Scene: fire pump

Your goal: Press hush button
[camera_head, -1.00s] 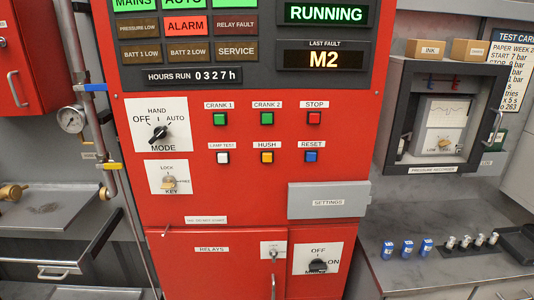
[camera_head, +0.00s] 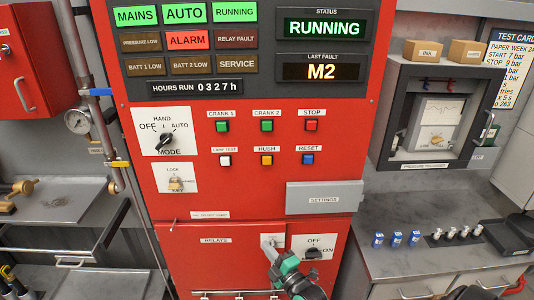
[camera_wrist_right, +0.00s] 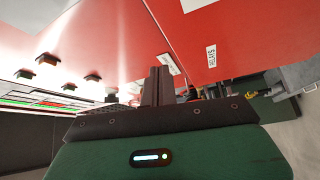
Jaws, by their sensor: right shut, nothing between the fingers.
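The hush button (camera_head: 267,160) is a small square yellow-orange button under the HUSH label, in the middle of the lower button row on the red panel. My right gripper (camera_head: 268,248) is shut and empty. Several panel buttons show at the left there, but I cannot tell which is the hush button. My left gripper is not in view.
A white lamp test button (camera_head: 225,160) and a blue reset button (camera_head: 308,159) flank the hush button. Green crank buttons and a red stop button (camera_head: 311,126) sit above. The grey settings cover (camera_head: 325,198) stands out at lower right. The panel front around the buttons is clear.

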